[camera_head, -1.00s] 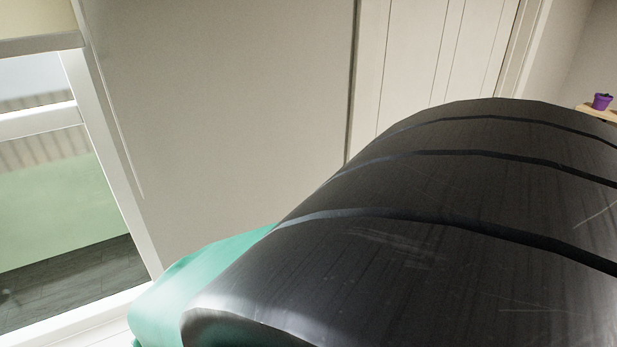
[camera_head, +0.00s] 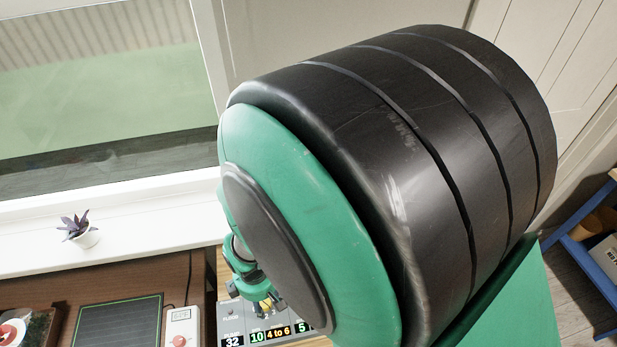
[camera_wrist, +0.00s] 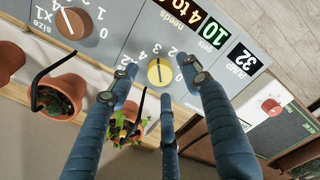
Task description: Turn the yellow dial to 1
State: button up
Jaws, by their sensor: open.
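The yellow dial (camera_wrist: 160,72) is on a grey panel (camera_wrist: 225,20) in the wrist view, with a dark pointer line across its face and small numerals around it. The panel appears upside down there, and I cannot tell for sure which numeral the pointer meets. My gripper (camera_wrist: 160,80) is open, its blue fingers spread around the dial with nothing between them. I cannot tell whether any finger touches it. In the head view my arm hides most of the panel (camera_head: 232,318); its lower labels show.
A brown dial (camera_wrist: 73,23) sits beside the yellow one. Terracotta pots with plants (camera_wrist: 60,95) stand close by the panel's edge. In the head view, a red-button box (camera_head: 181,330), a dark mat (camera_head: 118,325) and a potted purple plant (camera_head: 80,232) are left.

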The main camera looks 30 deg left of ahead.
jog(key=shift+f, duration=0.55)
jog(key=c, duration=1.2)
jog(key=shift+o, duration=0.2)
